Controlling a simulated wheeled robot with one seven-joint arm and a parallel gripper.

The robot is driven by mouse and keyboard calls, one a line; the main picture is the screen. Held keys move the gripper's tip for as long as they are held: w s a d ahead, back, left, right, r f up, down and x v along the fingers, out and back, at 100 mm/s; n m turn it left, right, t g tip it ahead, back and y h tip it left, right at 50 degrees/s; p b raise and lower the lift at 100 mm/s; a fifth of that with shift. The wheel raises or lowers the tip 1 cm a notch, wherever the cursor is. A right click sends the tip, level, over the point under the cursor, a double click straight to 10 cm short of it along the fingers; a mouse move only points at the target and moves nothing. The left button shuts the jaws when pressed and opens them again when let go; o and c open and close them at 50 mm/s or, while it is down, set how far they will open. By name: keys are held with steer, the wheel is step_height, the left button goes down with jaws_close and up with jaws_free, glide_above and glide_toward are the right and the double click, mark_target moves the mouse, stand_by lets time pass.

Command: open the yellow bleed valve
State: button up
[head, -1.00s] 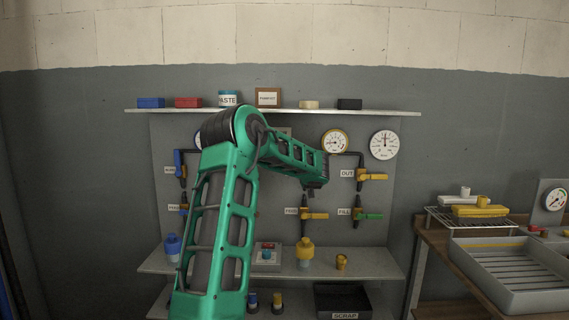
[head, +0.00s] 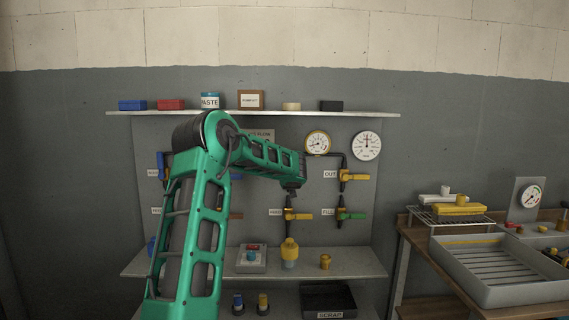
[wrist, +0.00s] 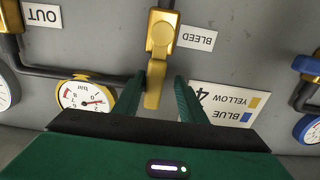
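The yellow bleed valve (wrist: 160,32) shows at the top middle of the wrist view, beside the BLEED label (wrist: 195,38). Its yellow lever (wrist: 152,95) points down the picture toward my gripper. My gripper (wrist: 161,82) is open, with its two green fingers on either side of the lever. The left finger is close to the lever; I cannot tell if they touch. A wider gap shows on the right. In the head view my arm hides the bleed valve and my gripper's fingers.
A gauge (wrist: 86,95) and a dark pipe lie left of the lever; a YELLOW/BLUE sign (wrist: 228,103) lies right. The head view shows the OUT valve (head: 353,177), a yellow-handled valve (head: 299,216), a green-handled valve (head: 351,215), shelves (head: 345,262) and a grey tray (head: 500,275).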

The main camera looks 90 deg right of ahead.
steer(key=shift+s, duration=0.15)
steer(key=a, duration=1.1)
steer(key=shift+s, duration=0.2)
steer(key=shift+d, duration=0.1)
